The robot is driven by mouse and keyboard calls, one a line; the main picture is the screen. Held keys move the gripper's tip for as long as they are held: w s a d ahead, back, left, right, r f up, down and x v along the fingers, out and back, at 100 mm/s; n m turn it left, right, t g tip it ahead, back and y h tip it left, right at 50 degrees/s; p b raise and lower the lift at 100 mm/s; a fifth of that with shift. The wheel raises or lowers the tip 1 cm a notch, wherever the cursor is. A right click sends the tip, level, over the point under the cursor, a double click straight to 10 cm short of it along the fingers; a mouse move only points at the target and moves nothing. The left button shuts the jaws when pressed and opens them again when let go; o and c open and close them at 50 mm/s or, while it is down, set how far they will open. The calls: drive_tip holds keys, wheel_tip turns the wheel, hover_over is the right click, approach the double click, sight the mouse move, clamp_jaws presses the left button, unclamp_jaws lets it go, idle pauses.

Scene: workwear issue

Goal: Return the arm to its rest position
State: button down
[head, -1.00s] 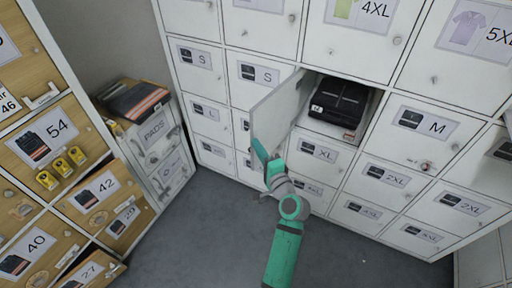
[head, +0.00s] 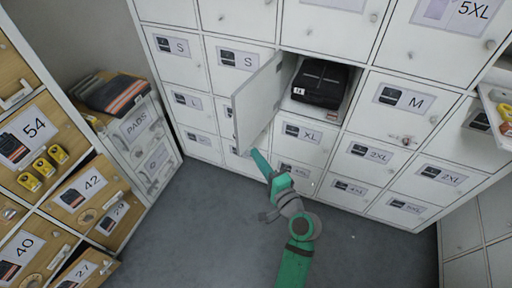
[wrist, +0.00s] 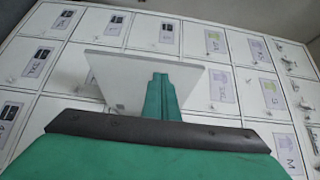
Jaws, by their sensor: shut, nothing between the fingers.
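My gripper (head: 260,160) is at the end of my green arm, low in front of the white lockers and just below the open locker door (head: 262,102). Its green fingers are together with nothing between them; they also show in the wrist view (wrist: 160,95), in front of the open door (wrist: 128,80). Whether the fingertips touch the door cannot be told. The open locker (head: 296,108) holds a folded black garment (head: 320,84) with a small white tag.
White lockers (head: 405,97) with size labels fill the back. Wooden drawers (head: 88,187) stand at left, some pulled out. A white cabinet (head: 145,125) bears folded dark and orange clothing (head: 112,95). An open compartment (head: 497,112) juts at right. Grey floor (head: 200,225) is clear.

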drive_tip(key=shift+s, duration=0.4)
